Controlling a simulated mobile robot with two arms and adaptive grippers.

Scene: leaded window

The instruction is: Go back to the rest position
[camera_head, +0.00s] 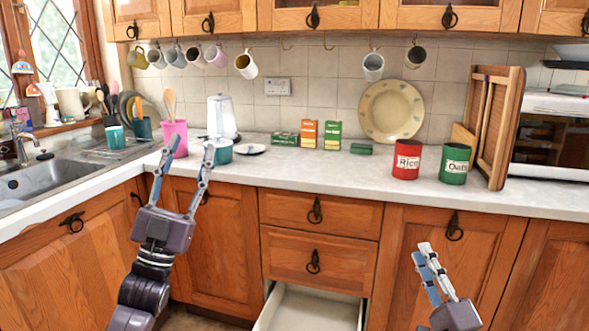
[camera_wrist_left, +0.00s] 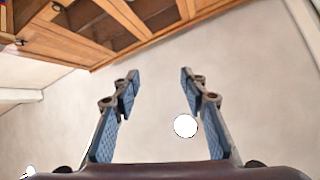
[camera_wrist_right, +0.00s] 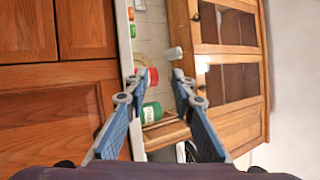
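My left gripper (camera_head: 190,150) is raised in front of the left counter section, fingers pointing up and spread apart. In the left wrist view its fingers (camera_wrist_left: 160,75) are apart with nothing between them; pale ceiling and the upper cabinets lie beyond. My right gripper (camera_head: 423,251) is low at the right, in front of the lower cabinet doors. In the right wrist view its fingers (camera_wrist_right: 157,77) are apart and empty, with the counter and wall cupboards beyond them. Neither gripper holds anything.
A drawer (camera_head: 308,310) stands open low in the middle. On the counter are a pink utensil cup (camera_head: 174,137), a teal pot (camera_head: 220,152), a red Rice tin (camera_head: 406,160) and a green Oats tin (camera_head: 454,165). Mugs hang above. The middle counter front is clear.

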